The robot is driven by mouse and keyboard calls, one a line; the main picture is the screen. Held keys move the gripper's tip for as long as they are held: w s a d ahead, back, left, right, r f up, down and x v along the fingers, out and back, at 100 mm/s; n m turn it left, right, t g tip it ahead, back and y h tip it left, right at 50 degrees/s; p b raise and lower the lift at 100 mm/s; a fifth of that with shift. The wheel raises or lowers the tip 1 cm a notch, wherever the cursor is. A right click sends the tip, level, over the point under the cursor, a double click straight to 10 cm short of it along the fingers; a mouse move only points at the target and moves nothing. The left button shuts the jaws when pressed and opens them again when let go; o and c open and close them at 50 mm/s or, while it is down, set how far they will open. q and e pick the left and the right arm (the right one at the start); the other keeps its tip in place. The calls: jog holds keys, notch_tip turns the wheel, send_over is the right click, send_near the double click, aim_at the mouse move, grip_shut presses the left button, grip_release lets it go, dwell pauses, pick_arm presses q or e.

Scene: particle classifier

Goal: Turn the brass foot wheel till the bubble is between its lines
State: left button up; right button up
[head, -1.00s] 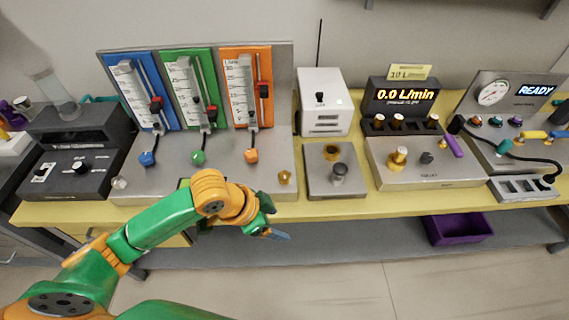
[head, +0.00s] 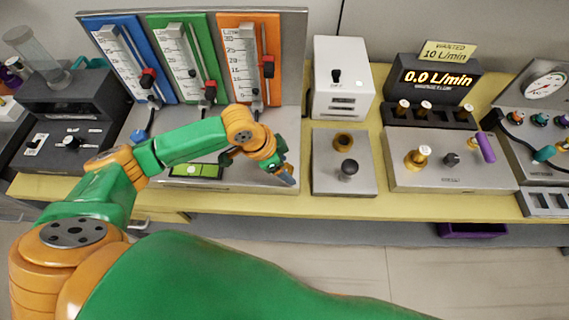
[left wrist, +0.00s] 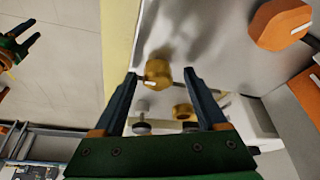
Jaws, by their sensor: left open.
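The brass foot wheel (left wrist: 158,72) has a white mark and sits at the front edge of the flow-meter base. It shows in the left wrist view between the fingertips of my left gripper (left wrist: 160,74), which is open. I cannot tell whether a finger touches it. In the head view my left gripper (head: 285,177) covers the wheel at the base's front right corner. The green bubble vial (head: 208,170) lies at the front of the base, below my left forearm. A pale bubble shows near its middle; its lines are too small to judge. My right gripper (left wrist: 33,31) is open, far from the wheel.
Blue (head: 129,55), green (head: 176,60) and orange (head: 236,55) flow-meter panels stand behind the arm. Right of the gripper is a plate (head: 328,182) with a brass and a dark knob. A display (head: 437,78) reads 0.0 L/min.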

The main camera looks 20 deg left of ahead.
pick_arm(q)
jog(key=shift+s+r, duration=0.1)
jog(key=shift+s, duration=0.05)
grip_shut()
jog(key=shift+m, duration=0.3)
